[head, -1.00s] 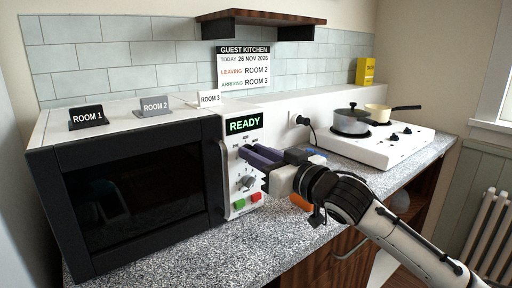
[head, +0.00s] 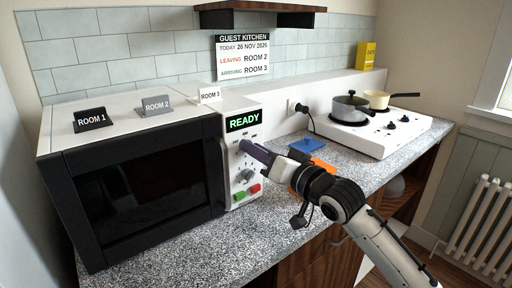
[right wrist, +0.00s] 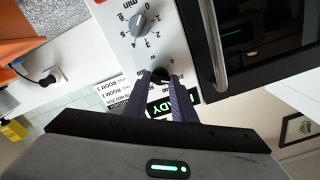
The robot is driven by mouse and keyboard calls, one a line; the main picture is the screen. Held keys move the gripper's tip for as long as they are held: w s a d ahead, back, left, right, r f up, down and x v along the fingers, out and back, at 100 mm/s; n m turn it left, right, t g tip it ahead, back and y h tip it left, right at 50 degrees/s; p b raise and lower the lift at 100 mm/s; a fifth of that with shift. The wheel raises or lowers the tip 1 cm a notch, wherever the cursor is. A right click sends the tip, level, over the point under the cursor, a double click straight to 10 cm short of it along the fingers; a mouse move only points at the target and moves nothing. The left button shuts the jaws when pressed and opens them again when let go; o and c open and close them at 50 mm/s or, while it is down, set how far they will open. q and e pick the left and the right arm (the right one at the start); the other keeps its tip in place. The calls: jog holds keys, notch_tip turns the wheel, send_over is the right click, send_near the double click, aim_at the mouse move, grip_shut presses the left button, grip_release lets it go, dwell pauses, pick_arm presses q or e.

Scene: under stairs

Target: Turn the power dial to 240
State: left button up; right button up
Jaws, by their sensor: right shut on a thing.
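The microwave (head: 140,180) stands on the counter with its door shut, and its green display (head: 243,120) reads READY. The power dial is the upper knob on its white panel. In the right wrist view the dark power dial (right wrist: 160,73) sits between my fingertips, with part of its printed scale beside it. My right gripper (head: 247,147) is shut on this dial, and its fingers hide the dial in the head view. I cannot tell which number the dial points to. The lower grey dial (head: 244,176), marked min, is free. My left gripper is not in view.
A green button (head: 240,195) and a red button (head: 255,189) lie below the dials. Room cards stand on the microwave. A blue object (head: 307,144) and an orange one (head: 318,166) lie near my right arm. A hob (head: 375,135) with pans stands farther right.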

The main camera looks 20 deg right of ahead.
jog(key=o, duration=1.1)
jog(key=shift+c, duration=0.2)
jog(key=shift+s, duration=0.1)
jog(key=b+v, duration=0.1)
jog(key=v, duration=0.9)
